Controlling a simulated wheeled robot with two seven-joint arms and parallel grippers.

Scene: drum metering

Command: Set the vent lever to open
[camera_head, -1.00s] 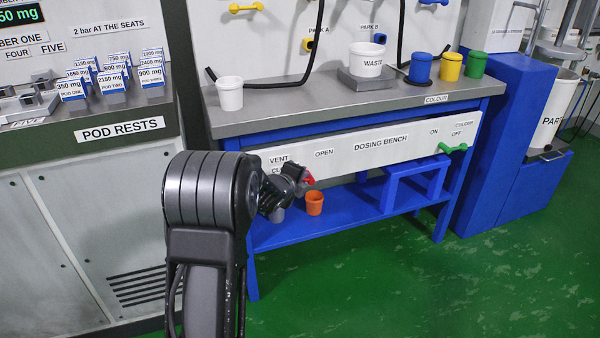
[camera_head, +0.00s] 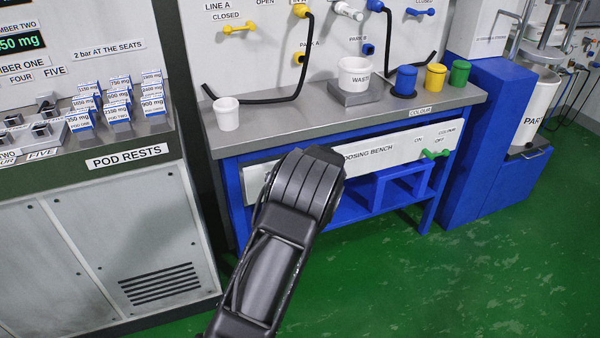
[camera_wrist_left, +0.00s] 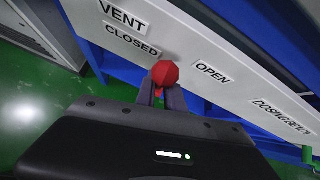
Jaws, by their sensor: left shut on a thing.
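The vent lever's red knob (camera_wrist_left: 165,73) shows in the left wrist view, in front of the white panel of the dosing bench. It sits between the CLOSED label (camera_wrist_left: 132,41) and the OPEN label (camera_wrist_left: 212,72). My left gripper (camera_wrist_left: 163,92) is shut on the lever, its two dark fingers on either side just below the knob. The rest of the lever is mostly hidden by the fingers. In the head view my left arm covers the lever, the gripper and the vent labels. My right gripper is in neither view.
The dosing bench (camera_head: 300,131) has a blue frame and a grey top with a white cup (camera_head: 226,114), a waste pot (camera_head: 354,78) and coloured cups. A green lever (camera_head: 435,154) is at the panel's right. The green floor in front is clear.

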